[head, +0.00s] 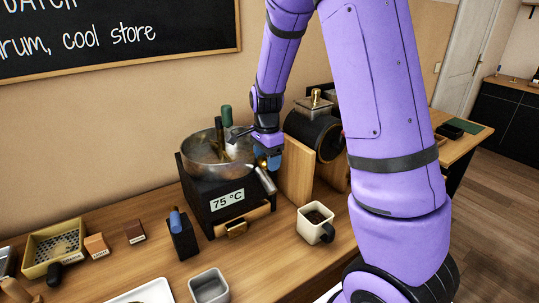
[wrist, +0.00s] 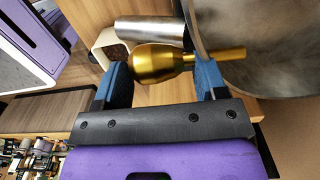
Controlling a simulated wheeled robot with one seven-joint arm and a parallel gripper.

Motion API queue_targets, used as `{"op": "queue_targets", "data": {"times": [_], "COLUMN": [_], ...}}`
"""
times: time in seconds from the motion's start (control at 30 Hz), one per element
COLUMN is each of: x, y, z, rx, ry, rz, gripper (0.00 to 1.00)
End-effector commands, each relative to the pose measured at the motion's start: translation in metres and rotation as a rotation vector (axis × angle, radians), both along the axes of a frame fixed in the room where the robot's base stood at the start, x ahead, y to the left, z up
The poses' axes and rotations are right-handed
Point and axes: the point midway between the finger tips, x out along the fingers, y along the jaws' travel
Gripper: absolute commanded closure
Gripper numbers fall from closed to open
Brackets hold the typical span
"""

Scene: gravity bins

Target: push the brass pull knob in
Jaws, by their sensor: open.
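The brass pull knob (wrist: 165,63) lies between my gripper's blue fingers in the wrist view, its rounded head toward the left finger. Its thin stem runs right past the right finger, over the metal pan (wrist: 285,45). My gripper (wrist: 163,82) is open around the knob; whether a finger touches it I cannot tell. The knob is mostly hidden there by my gripper.
The pan's silver handle (head: 266,181) juts out just below my gripper. A wooden panel (head: 296,172) and black drum (head: 312,133) stand close on the right. A white mug (head: 315,222) sits in front. A blue-handled tool in a black holder (head: 183,238) stands left.

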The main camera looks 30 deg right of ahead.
Motion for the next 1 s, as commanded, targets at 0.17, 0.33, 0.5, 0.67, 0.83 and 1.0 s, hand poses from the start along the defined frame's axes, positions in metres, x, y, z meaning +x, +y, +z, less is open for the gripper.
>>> {"op": "queue_targets", "data": {"times": [0.17,0.33,0.5,0.67,0.83,1.0], "x": [-0.009,-0.019,-0.019,-0.02,-0.02,-0.032], "y": [0.001,0.001,0.001,0.001,0.0,0.005], "z": [0.0,0.015,0.044,0.072,0.1,0.121], "rx": [0.0,0.0,0.001,0.001,0.0,0.011], "ry": [-0.001,-0.006,-0.005,-0.004,-0.003,-0.025], "rz": [0.001,0.001,0.002,0.002,0.002,0.077], "gripper": [0.29,0.29,0.29,0.29,0.29,0.29]}}
